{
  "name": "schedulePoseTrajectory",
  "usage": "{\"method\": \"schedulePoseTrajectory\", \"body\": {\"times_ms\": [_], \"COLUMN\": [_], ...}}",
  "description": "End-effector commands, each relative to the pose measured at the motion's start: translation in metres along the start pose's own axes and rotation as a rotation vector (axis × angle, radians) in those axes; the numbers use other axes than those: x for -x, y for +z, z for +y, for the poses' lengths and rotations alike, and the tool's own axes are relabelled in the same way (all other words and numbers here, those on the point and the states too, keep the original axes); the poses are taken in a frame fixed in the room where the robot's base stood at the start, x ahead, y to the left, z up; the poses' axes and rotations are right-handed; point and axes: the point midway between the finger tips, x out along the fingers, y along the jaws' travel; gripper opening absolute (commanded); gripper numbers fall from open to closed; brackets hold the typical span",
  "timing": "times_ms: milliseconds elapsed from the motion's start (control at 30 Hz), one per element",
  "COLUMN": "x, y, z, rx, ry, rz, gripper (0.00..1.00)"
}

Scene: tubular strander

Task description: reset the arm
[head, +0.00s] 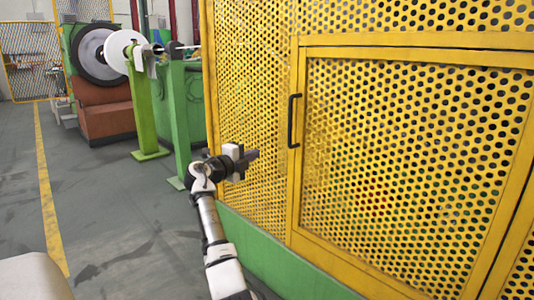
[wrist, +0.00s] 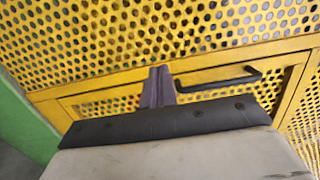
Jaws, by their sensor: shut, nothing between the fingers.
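My arm (head: 211,222) reaches up from the bottom of the head view, with my gripper (head: 254,155) in front of the yellow perforated guard, left of the black door handle (head: 293,121). The fingers are together and empty. In the wrist view my gripper's fingers (wrist: 157,75) show as a closed purple-grey pair. The handle also shows in the wrist view (wrist: 220,82), to the right of the fingers and apart from them in the picture. How far the fingertips are from the mesh I cannot tell.
A yellow mesh door (head: 415,165) on a green base (head: 275,255) fills the right side and looks shut. Green posts (head: 143,110), a white disc (head: 121,51) and a large dark reel (head: 95,56) stand at the back left. The grey floor (head: 100,215) at left is clear.

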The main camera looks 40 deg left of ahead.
Motion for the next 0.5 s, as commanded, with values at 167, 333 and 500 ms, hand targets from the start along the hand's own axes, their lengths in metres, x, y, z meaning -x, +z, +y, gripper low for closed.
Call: {"method": "schedulePoseTrajectory", "body": {"times_ms": [167, 333, 500], "x": [0.004, 0.005, 0.028], "y": [0.005, 0.006, 0.019], "z": [0.001, 0.0, -0.019], "rx": [0.001, 0.001, 0.048], "ry": [0.0, 0.0, 0.0], "rz": [0.0, -0.002, -0.076], "gripper": [0.0, 0.0, 0.0]}}
